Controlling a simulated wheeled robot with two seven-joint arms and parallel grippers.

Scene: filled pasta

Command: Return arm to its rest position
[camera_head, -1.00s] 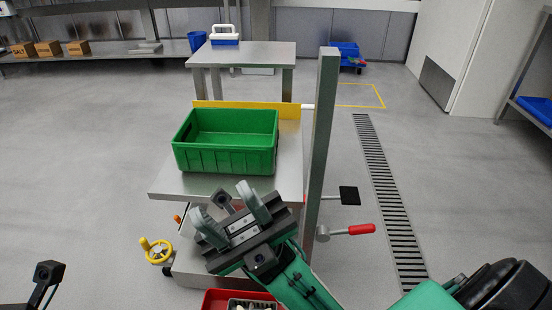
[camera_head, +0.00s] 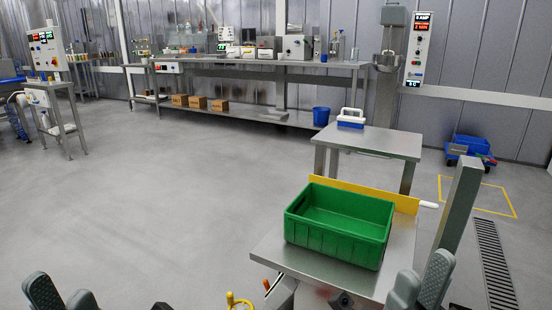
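My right gripper (camera_head: 421,276) shows at the bottom edge, right of centre. Its two grey fingers stand apart with nothing visible between them, in front of the steel stand's right edge. My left gripper (camera_head: 62,290) shows in the bottom left corner, its two grey fingers also apart and empty. The lower parts of both grippers and most of both arms are cut off by the frame. An empty green crate (camera_head: 338,246) sits on the steel stand (camera_head: 284,262), apart from both grippers.
A yellow strip (camera_head: 403,203) and a steel post (camera_head: 458,205) border the stand. A yellow knob (camera_head: 240,301) shows at the bottom. Behind is a steel table (camera_head: 384,142) with a blue-and-white item (camera_head: 350,119). Open floor (camera_head: 150,205) lies to the left.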

